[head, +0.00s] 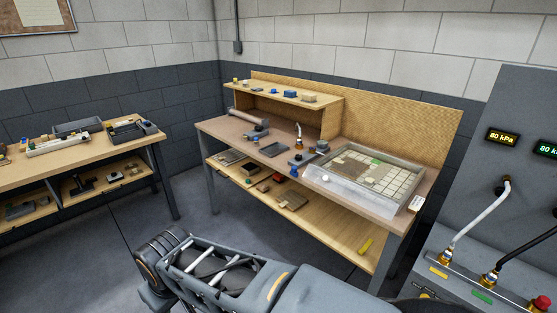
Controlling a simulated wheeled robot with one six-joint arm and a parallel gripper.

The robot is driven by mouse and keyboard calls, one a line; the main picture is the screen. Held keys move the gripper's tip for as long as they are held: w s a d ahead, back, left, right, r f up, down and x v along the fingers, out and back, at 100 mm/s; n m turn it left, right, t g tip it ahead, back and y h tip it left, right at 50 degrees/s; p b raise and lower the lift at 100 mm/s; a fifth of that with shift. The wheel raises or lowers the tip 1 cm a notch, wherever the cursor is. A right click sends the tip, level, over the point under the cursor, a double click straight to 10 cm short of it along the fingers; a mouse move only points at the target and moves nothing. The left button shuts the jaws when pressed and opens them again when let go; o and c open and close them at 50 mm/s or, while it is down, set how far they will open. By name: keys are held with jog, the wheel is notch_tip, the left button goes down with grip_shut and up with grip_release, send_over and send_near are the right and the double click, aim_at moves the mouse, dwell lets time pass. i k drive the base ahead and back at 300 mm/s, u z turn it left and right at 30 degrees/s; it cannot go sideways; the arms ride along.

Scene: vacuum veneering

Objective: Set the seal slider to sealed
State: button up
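I cannot single out the seal slider with certainty. A shallow tray-like frame (409,205) with a grid of pale tiles lies on the right part of the middle workbench. A clear sheet (350,193) hangs or lies along its front side. A small white round piece (326,179) sits at the sheet's left front; whether it is the slider is too small to tell. Small blue and dark fittings (300,160) lie at the frame's left end. My arm crosses the bottom of the view, but no gripper fingertips show.
The middle workbench (222,131) has a raised shelf and a lower shelf with loose items. A second bench (155,133) stands at left. A grey console (515,95) with displays reading 80 kPa and hoses stands at right. Open floor lies between the benches.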

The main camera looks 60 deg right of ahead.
aim_at(294, 172)
jog(key=z, duration=0.55)
jog(key=i, duration=1)
jog(key=z, duration=1.45)
jog(key=i, duration=0.5)
jog(key=z, duration=0.4)
